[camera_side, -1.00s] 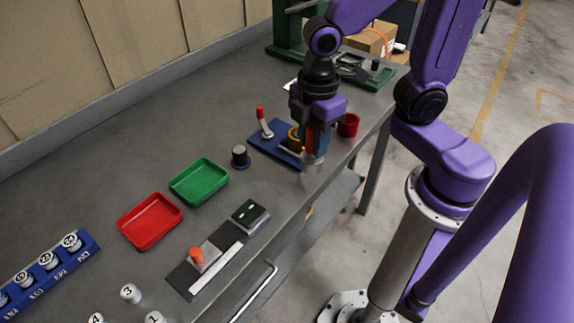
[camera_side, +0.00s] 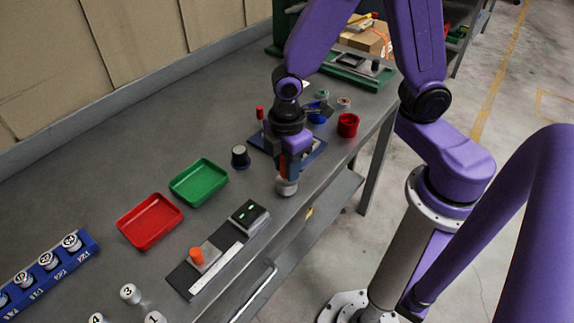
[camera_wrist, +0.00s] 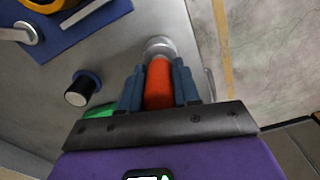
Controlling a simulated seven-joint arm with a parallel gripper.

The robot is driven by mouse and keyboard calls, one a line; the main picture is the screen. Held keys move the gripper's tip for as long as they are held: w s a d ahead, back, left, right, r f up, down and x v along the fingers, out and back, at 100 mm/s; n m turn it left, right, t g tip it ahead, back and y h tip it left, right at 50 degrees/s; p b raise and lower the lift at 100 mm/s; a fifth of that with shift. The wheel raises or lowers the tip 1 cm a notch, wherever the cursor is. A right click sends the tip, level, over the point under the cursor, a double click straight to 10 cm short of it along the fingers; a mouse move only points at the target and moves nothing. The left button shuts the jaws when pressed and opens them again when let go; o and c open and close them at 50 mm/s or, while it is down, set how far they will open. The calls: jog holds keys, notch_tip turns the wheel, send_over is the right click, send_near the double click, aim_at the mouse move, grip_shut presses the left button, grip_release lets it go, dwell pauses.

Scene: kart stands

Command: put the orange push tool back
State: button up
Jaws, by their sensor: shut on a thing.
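The orange push tool (camera_wrist: 159,84) is between the fingers of my gripper (camera_wrist: 159,90) in the wrist view. Its orange handle is gripped, and a silver round end (camera_wrist: 158,47) points away from my gripper. In the side view my gripper (camera_side: 287,168) points down near the table's front edge, just in front of the blue fixture plate. The tool's silver end (camera_side: 286,187) shows below the fingers; I cannot tell whether it touches the table. The handle is mostly hidden there by my gripper.
A dark plate with an orange knob (camera_side: 196,256) and a black box with green lights (camera_side: 248,214) lie left. Green (camera_side: 198,182) and red (camera_side: 150,221) trays, a dark knob (camera_side: 240,157), a blue plate (camera_side: 316,151) and a red cup (camera_side: 348,125) stand around.

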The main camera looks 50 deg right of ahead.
jog(key=shift+f, duration=0.25)
jog(key=shift+f, duration=0.2)
jog(key=o, duration=1.1)
jog(key=shift+c, duration=0.2)
jog(key=shift+r, duration=0.1)
notch_tip(320, 180, up, 12)
jog(key=shift+r, duration=0.1)
jog(key=shift+s+d, duration=0.15)
jog(key=shift+s, duration=0.2)
jog(key=s+d+m, duration=0.2)
jog(key=s+d, duration=0.4)
jog(key=s, duration=0.7)
jog(key=shift+s+d+f+m, duration=0.2)
jog(key=shift+s+f+m, duration=0.05)
jog(key=shift+f+m, duration=0.1)
